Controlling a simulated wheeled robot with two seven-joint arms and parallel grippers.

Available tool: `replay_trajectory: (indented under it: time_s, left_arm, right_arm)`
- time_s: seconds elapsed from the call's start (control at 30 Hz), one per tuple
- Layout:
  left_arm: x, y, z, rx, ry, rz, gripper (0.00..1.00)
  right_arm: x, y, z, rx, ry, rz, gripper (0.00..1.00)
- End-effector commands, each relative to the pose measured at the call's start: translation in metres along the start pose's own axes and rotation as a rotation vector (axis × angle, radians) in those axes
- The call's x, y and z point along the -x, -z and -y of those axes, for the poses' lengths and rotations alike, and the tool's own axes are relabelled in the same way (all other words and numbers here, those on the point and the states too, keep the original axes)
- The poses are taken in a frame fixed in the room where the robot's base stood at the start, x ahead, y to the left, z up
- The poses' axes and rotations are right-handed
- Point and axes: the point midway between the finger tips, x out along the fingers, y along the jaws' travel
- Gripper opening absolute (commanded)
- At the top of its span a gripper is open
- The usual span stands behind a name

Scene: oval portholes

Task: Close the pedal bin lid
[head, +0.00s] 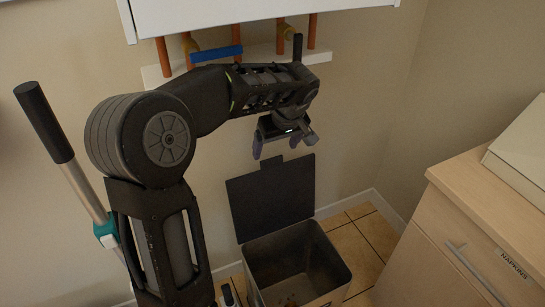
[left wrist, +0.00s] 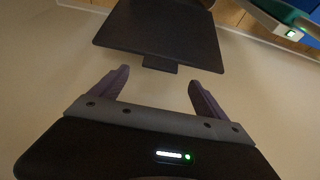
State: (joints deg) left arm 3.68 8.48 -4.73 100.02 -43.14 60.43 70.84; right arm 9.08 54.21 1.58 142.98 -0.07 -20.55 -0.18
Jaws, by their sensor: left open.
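The pedal bin (head: 295,262) stands on the floor at the bottom middle of the head view, its inside visible from above. Its dark lid (head: 272,198) stands up, open, at the back of the bin near the wall. My left gripper (head: 284,143) is just above the lid's top edge, with its fingers pointing down. In the left wrist view the lid (left wrist: 160,32) lies ahead of the open fingers (left wrist: 155,85), and its small tab points toward the gap between them. The fingers look empty and apart from the lid. My right gripper is not in view.
A wooden cabinet (head: 462,225) labelled NAPKINS stands on the right, with a pale box (head: 525,150) on top. A white shelf (head: 165,76) with orange pegs is on the wall behind my arm. A black-handled pole (head: 45,122) is at the left. Tiled floor shows right of the bin.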

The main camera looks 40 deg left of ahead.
Motion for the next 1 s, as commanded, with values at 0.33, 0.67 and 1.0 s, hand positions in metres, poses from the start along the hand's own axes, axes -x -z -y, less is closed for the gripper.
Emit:
replay_trajectory:
  time_s: [0.33, 0.67, 1.0]
  left_arm:
    - [-0.052, -0.001, 0.000, -0.001, 0.002, 0.002, 0.85]
    - [-0.059, 0.000, 0.000, -0.001, 0.000, 0.000, 0.85]
    - [-0.059, 0.000, 0.000, -0.001, 0.000, 0.001, 0.62]
  right_arm:
    - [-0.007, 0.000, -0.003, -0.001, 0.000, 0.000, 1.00]
    - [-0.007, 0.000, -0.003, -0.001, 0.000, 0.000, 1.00]
    - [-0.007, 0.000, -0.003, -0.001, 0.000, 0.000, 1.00]
